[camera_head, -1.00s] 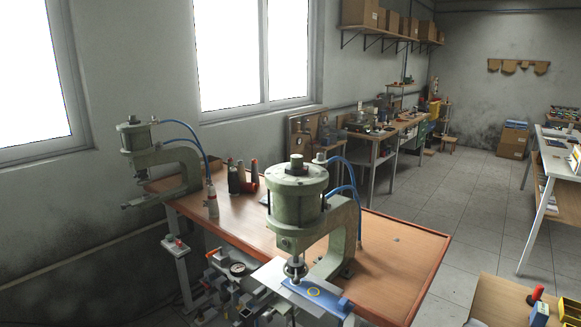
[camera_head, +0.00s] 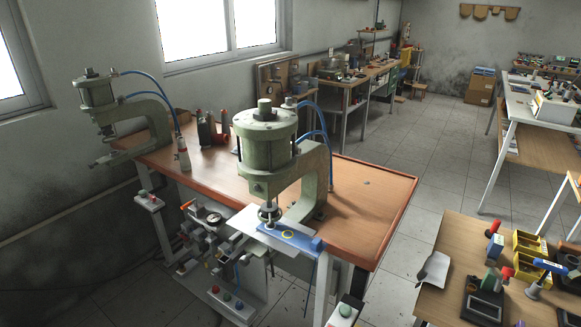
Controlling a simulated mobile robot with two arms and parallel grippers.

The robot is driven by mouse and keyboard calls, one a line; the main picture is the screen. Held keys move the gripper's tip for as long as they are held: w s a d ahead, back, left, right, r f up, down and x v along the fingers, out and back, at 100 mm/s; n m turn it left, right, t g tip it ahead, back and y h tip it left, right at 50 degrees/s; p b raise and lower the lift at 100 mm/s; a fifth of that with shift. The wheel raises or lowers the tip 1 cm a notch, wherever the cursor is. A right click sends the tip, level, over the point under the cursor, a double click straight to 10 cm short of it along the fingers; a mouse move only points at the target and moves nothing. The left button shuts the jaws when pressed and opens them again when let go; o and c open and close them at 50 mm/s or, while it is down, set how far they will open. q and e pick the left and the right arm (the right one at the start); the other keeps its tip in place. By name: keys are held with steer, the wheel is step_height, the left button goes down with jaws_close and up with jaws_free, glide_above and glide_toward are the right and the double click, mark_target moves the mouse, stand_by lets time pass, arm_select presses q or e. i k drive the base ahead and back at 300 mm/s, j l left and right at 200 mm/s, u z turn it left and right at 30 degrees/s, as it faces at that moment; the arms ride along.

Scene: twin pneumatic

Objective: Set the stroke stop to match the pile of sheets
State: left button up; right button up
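A green pneumatic press (camera_head: 265,145) stands at the front of the wooden bench. A round metal collar (camera_head: 268,213) sits low on its ram, just above the work area; whether this is the stroke stop I cannot tell. Under it lies a flat pale plate (camera_head: 238,222) and a blue bar (camera_head: 298,238) with a yellow ring. I cannot make out separate sheets in a pile. A second similar press (camera_head: 100,112) stands at the back left. Neither of my grippers shows.
The wooden bench (camera_head: 360,198) has bare room right of the press. Bottles stand between the presses. A button panel (camera_head: 225,303) is below left. A side table (camera_head: 450,238) at lower right holds yellow bins (camera_head: 530,245), a scoop and tools. Tiled floor lies between.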

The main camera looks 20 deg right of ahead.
mark_target(264, 105)
steer(key=i+j+z, duration=0.35)
steer(key=i, duration=0.4)
steer(key=i+j+z, duration=0.4)
steer(key=i+j, duration=0.15)
steer(key=i, duration=0.15)
steer(key=i+l, duration=0.1)
steer(key=l, duration=0.35)
steer(key=i+l, duration=0.1)
steer(key=l, duration=0.35)
steer(key=k+j, duration=0.35)
steer(key=k, duration=0.15)
steer(key=k+j+u, duration=0.15)
steer(key=k+j, duration=0.25)
steer(key=k, duration=0.1)
